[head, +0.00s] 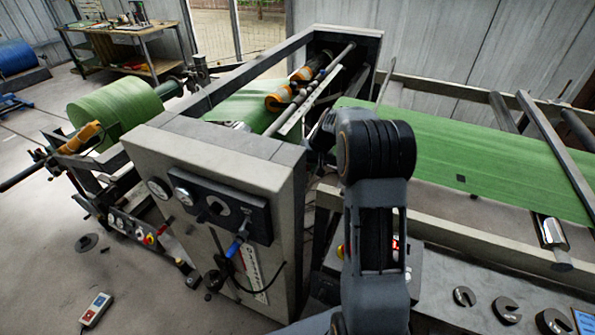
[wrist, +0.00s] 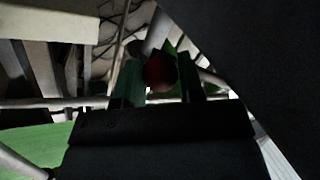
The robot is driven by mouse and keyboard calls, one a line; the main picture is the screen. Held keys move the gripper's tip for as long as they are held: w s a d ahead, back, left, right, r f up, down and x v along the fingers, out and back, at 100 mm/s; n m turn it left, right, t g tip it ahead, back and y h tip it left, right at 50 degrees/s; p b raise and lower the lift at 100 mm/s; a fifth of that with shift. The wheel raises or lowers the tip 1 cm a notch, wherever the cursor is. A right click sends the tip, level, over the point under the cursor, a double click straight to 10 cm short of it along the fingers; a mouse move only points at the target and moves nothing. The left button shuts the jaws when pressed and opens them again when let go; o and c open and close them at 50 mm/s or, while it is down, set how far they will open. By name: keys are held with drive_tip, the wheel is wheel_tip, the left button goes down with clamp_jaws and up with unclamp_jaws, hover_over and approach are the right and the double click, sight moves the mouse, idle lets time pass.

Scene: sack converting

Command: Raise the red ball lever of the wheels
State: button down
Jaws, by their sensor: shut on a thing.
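The red ball of the lever (wrist: 160,73) shows dark and shaded in the middle of the wrist view. My gripper (wrist: 159,80) has its two greenish fingers on either side of the ball and is shut on it. The lever's rod is mostly hidden, so its angle cannot be told. In the head view my arm covers the spot, and neither the ball nor the fingers can be made out. The wheels cannot be clearly made out either.
A grey machine cabinet (head: 215,160) with gauges and a blue-handled control (head: 236,245) stands left of my arm. Green web (head: 480,160) runs over the frame at right. A green roll (head: 115,112) lies at left. A corded pendant (head: 96,309) lies on the floor.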

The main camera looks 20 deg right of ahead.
drive_tip(key=shift+d+b+x, duration=0.2)
drive_tip(key=shift+b+x, duration=0.2)
drive_tip(key=shift+x, duration=0.8)
drive_tip(key=shift+s, duration=0.1)
drive_tip(key=shift+f, duration=0.1)
drive_tip(key=c, duration=1)
unclamp_jaws()
drive_tip(key=shift+d, duration=0.1)
drive_tip(key=shift+o, duration=1.2)
drive_tip(key=v, duration=1.4)
